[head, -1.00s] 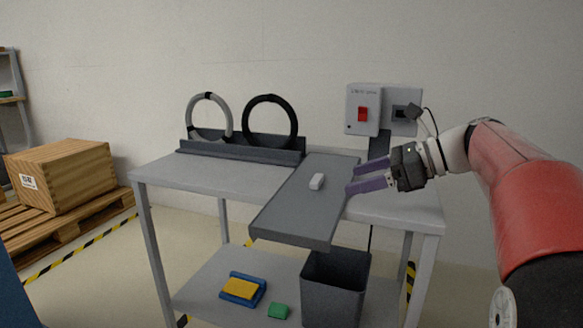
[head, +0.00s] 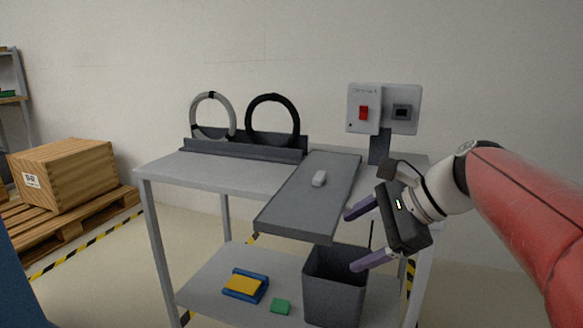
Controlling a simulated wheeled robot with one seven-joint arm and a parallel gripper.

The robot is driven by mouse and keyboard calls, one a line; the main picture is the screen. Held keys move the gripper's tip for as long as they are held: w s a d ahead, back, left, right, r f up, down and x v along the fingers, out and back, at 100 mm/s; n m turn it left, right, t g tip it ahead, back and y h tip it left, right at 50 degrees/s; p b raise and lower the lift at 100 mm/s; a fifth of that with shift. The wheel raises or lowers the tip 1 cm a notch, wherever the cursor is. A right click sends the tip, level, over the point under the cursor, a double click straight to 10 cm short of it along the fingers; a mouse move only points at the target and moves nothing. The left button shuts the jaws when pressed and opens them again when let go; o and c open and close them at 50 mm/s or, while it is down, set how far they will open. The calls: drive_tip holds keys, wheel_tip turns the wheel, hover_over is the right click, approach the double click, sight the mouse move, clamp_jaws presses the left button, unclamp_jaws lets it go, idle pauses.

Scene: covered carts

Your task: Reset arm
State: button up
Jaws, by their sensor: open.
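My gripper (head: 358,240) is open and empty, with its two purple fingers spread apart and pointing left. It is at the right front of the cart (head: 225,172), in front of the right end of the cart's top. The lower finger shows in front of the dark bin's upper right part. My red and white arm comes in from the right edge.
A rack with two rings (head: 245,148) and a switch box (head: 363,110) stand behind. The lower shelf holds a bin (head: 333,285), a blue-yellow item (head: 245,286) and a green block (head: 280,306).

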drive_tip(key=s+d+f+n+t+h, duration=0.1)
drive_tip(key=s+d+f+n+h, duration=0.2)
drive_tip(key=s+f+n+h, duration=0.5)
drive_tip(key=s+f+n, duration=0.7)
drive_tip(key=n, duration=0.1)
drive_tip(key=shift+s+d, duration=0.3)
drive_tip(key=shift+d, duration=0.1)
